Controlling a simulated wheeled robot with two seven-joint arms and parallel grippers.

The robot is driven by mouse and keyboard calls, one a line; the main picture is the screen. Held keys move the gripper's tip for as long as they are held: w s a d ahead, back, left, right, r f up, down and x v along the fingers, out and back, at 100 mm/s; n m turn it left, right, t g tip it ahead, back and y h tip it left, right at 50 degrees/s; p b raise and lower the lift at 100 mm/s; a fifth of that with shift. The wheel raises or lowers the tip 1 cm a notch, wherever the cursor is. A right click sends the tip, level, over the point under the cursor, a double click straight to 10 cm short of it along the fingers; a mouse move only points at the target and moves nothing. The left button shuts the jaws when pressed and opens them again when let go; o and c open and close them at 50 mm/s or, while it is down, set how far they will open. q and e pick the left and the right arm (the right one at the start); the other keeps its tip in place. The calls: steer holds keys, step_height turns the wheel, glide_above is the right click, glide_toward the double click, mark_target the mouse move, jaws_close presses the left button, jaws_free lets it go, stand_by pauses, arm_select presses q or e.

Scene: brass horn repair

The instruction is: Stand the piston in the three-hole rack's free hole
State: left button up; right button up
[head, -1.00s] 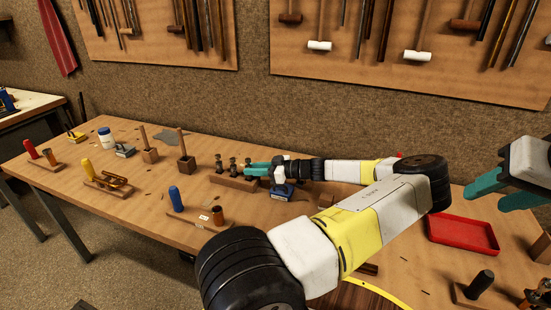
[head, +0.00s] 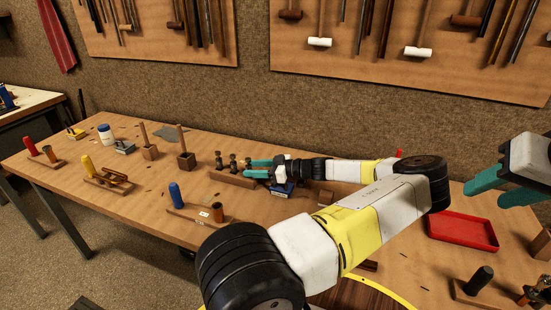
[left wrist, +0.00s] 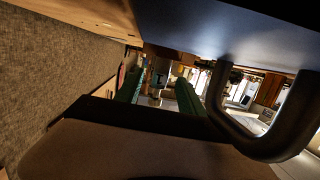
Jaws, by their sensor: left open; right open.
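The three-hole rack (head: 230,179) is a low wooden bar near the middle of the bench. Two dark-topped brass pistons stand upright at its left (head: 218,161) and middle (head: 233,163). A third piston (head: 248,163) stands upright at the right end, by my left fingertips. My left gripper (head: 250,168) reaches in from the right with teal fingers apart. In the left wrist view, the left gripper (left wrist: 158,82) shows a metallic upright shape between its green fingers. The piston's foot and hole are too small to make out. My right gripper (head: 490,190) is open and empty at the right.
A blue item (head: 283,189) lies under my left gripper. Wooden posts in blocks (head: 186,160) stand left of the rack. A board with a blue-handled tool (head: 176,196) lies in front. A red tray (head: 463,231) lies at the right.

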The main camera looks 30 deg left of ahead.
arm_select(q)
steer(key=v, duration=0.7)
steer(key=shift+d, duration=0.2)
